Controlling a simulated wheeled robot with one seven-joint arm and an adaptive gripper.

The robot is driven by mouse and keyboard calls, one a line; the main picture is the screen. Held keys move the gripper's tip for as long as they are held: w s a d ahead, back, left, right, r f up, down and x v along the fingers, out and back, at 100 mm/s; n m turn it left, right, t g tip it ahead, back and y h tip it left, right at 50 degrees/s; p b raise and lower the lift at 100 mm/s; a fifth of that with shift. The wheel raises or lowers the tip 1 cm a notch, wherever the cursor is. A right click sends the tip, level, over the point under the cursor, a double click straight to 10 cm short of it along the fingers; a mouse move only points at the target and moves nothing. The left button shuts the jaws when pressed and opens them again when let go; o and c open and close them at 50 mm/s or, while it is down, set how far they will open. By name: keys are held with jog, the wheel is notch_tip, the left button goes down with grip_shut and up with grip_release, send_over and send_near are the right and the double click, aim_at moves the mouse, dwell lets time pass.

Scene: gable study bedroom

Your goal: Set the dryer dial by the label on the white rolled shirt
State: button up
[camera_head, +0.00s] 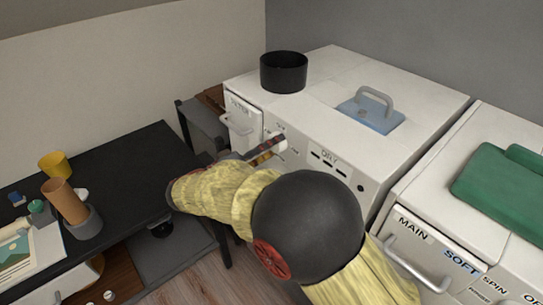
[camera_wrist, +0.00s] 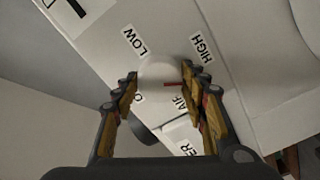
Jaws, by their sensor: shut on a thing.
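The dryer (camera_head: 420,88) is the white machine in the middle of the head view, marked DRY on its front. Its white round dial (camera_wrist: 160,76) sits between my fingers in the wrist view, with LOW, HIGH and AIR labels around it. A label at its lower left is mostly hidden by a finger. A red mark on the dial points right in the wrist view, between HIGH and AIR. My gripper (camera_wrist: 160,88) is shut on the dial; in the head view my gripper (camera_head: 268,150) is at the dryer's front.
A black pot (camera_head: 284,74) and a blue panel with a grey handle (camera_head: 370,112) are on the dryer top. A green folded cloth (camera_head: 500,185) lies on the washer at right. A black desk (camera_head: 125,170) with cups stands at left, close to my arm.

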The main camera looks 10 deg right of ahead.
jog(key=shift+m+b, duration=0.55)
jog(key=shift+m, duration=5.45)
jog(key=o, duration=1.1)
jog(key=shift+o, duration=0.3)
jog(key=v, duration=1.2)
